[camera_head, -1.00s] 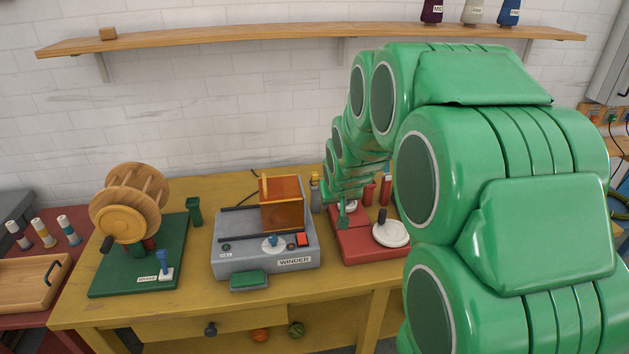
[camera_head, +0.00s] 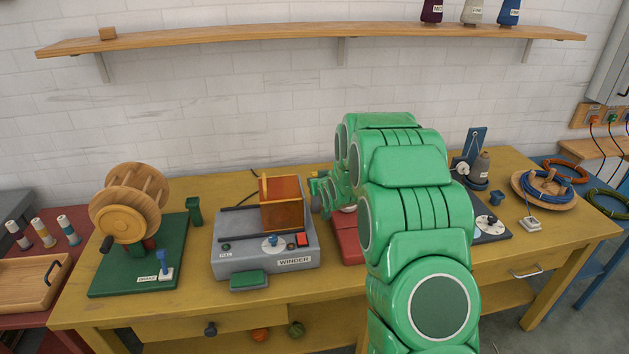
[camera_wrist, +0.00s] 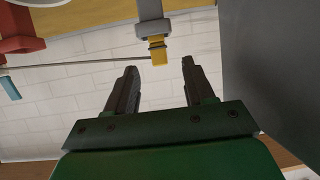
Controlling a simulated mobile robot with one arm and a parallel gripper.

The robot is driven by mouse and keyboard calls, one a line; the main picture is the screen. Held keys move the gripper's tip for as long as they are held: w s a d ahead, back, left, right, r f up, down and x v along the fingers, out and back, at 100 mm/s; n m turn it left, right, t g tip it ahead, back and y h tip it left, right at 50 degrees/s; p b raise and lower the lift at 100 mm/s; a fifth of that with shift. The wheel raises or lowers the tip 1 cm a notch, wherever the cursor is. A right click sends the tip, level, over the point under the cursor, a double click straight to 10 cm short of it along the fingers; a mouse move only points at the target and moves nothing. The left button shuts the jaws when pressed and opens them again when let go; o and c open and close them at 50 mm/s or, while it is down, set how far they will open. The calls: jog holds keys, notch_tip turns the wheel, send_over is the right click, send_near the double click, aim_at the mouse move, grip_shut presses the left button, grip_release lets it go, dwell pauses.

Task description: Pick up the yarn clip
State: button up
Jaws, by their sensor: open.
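A small yellow piece, which looks like the yarn clip (camera_wrist: 158,51), sits at the end of a grey post (camera_wrist: 154,16) in the wrist view. My gripper (camera_wrist: 159,66) is open and empty. Its two dark fingertips lie on either side of the clip's line, and the clip is just beyond them. I see no finger touching it. In the head view my gripper (camera_head: 322,192) is at the right side of the grey winder (camera_head: 262,258), and it hides most of the clip's spot there.
A large grey surface (camera_wrist: 280,70) stands close on the right in the wrist view. A red device (camera_wrist: 18,28) and a thin rod (camera_wrist: 85,64) lie to the left. In the head view an orange box (camera_head: 281,208) tops the winder, and my arm covers much of the red base (camera_head: 347,240).

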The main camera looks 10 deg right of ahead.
aim_at(313, 175)
jog(key=shift+r+x, duration=0.2)
jog(key=shift+x, duration=4.35)
jog(key=shift+w+d, duration=0.1)
jog(key=shift+c, duration=0.4)
grip_shut()
